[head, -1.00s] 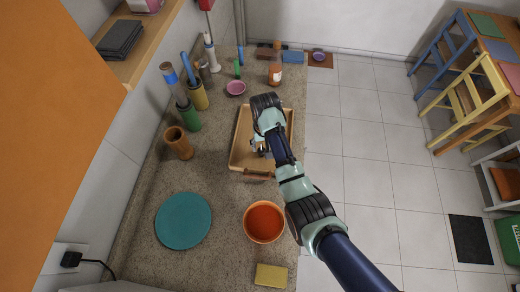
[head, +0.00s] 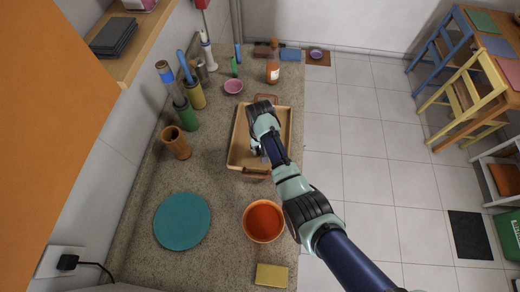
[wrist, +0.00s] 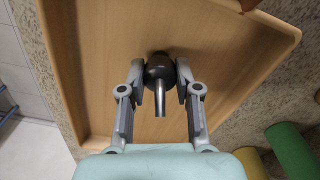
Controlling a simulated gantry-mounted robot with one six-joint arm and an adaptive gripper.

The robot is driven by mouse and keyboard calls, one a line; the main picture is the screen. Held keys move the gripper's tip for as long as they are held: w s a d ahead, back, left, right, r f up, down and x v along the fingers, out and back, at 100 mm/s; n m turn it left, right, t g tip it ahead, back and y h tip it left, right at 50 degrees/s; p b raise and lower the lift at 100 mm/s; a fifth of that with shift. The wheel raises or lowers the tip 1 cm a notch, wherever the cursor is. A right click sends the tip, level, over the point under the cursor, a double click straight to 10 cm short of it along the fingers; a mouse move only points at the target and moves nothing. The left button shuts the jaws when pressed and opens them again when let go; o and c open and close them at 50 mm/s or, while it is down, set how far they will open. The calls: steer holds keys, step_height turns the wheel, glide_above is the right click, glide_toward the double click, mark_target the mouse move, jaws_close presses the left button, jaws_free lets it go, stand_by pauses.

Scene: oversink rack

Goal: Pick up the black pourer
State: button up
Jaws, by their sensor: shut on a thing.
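The black pourer (wrist: 159,70) shows in the wrist view as a dark rounded body with a shiny metal spout pointing toward the bottom of the picture. My gripper (wrist: 161,76) has one finger on each side of it and is shut on its dark body. The pourer is over the floor of the wooden tray (wrist: 95,80); I cannot tell whether it touches it. In the head view my gripper (head: 257,150) reaches into the tray (head: 236,158), and my arm hides the pourer there.
The tray has raised walls and brown handles. An orange bowl (head: 263,221), a teal plate (head: 181,221) and a yellow sponge (head: 271,275) lie nearer.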

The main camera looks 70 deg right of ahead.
step_height(320, 180, up, 20)
steer(key=p, duration=0.8)
